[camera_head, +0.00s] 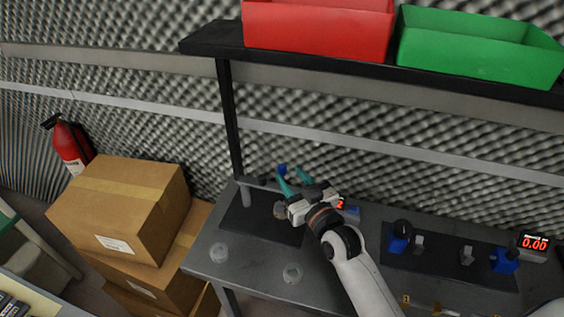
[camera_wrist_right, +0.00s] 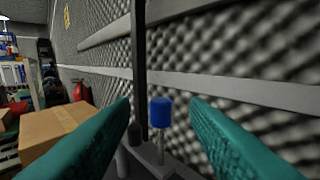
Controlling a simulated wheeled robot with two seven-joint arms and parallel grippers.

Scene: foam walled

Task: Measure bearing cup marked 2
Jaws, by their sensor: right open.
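My right gripper (camera_head: 291,174) is open, its two teal fingers pointing toward the back of the dark workbench. In the right wrist view, a blue knob on a thin post (camera_wrist_right: 160,112) shows between the spread fingers, apart from both and farther off. The blue knob (camera_head: 282,169) also shows at the fingertips in the head view. Two small round clear cups stand on the bench, one at the left (camera_head: 219,253) and one nearer the front (camera_head: 292,273). A brownish round piece (camera_head: 280,210) is partly hidden beside the gripper. I cannot read marks on the cups. My left gripper is out of view.
A red display (camera_head: 341,204) is partly hidden behind my wrist. A readout showing 0.00 (camera_head: 535,243) and blue-based devices (camera_head: 398,240) stand at the right. A red bin (camera_head: 318,30) and a green bin (camera_head: 478,48) sit on the shelf above. Cardboard boxes (camera_head: 125,205) flank the bench.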

